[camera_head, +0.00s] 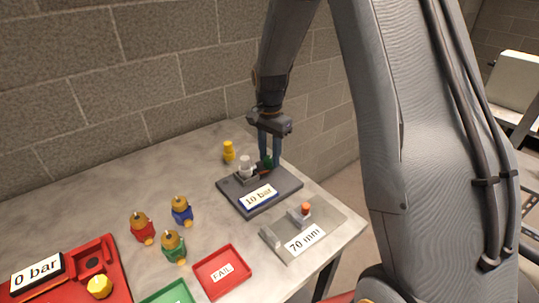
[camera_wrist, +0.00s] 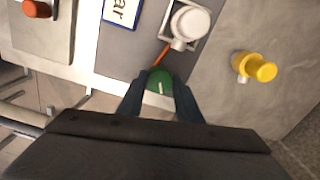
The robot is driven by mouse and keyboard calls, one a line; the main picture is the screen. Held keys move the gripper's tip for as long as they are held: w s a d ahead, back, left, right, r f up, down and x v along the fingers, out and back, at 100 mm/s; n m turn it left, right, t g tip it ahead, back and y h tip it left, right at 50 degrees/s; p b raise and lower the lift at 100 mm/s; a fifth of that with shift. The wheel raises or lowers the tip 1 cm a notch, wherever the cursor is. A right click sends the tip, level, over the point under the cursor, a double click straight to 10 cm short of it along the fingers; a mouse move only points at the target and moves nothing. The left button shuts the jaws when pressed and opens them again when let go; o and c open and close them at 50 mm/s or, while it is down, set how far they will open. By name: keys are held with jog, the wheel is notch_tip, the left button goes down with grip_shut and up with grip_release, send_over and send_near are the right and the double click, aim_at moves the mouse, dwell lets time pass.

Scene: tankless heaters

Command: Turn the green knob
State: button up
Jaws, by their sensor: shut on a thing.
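The green knob (camera_head: 267,161) sits on the dark grey test plate, beside a white fitting (camera_head: 245,166). It also shows in the wrist view (camera_wrist: 159,81), between my fingertips, with a white mark on it. My gripper (camera_head: 269,158) points down over the plate and is shut on the green knob. In the wrist view its two dark fingers (camera_wrist: 160,97) stand on either side of the knob. An orange-red stem (camera_wrist: 160,56) runs from near the knob toward the white fitting (camera_wrist: 191,22). The plate's display (camera_head: 258,197) reads 10 bar.
A yellow fitting (camera_head: 229,151) stands behind the plate. A grey 70 mm gauge (camera_head: 304,240) with an orange knob lies in front. Red, blue and green valves with brass tops (camera_head: 172,245), a red FAIL tray (camera_head: 222,270), a green tray (camera_head: 168,294) and a red 0 bar station (camera_head: 78,285) are left.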

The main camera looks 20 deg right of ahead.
aim_at(269, 159)
jog(key=shift+w+r+m, duration=0.1)
jog(key=shift+w+m, duration=0.05)
jog(key=shift+m, duration=0.15)
jog(key=o, duration=1)
jog(key=shift+o, duration=0.2)
notch_tip(269, 159, up, 8)
jog(key=shift+f+b, duration=0.1)
jog(key=shift+b, duration=1)
jog(key=s+f+n, duration=0.2)
jog(key=s+n, duration=0.4)
jog(key=s, duration=0.5)
jog(key=s+f+n+t, duration=0.1)
jog(key=s+n, duration=0.4)
jog(key=s, duration=0.6)
jog(key=shift+s+d+f+n, duration=0.15)
jog(key=shift+s+f+n, duration=0.2)
jog(key=shift+f, duration=0.35)
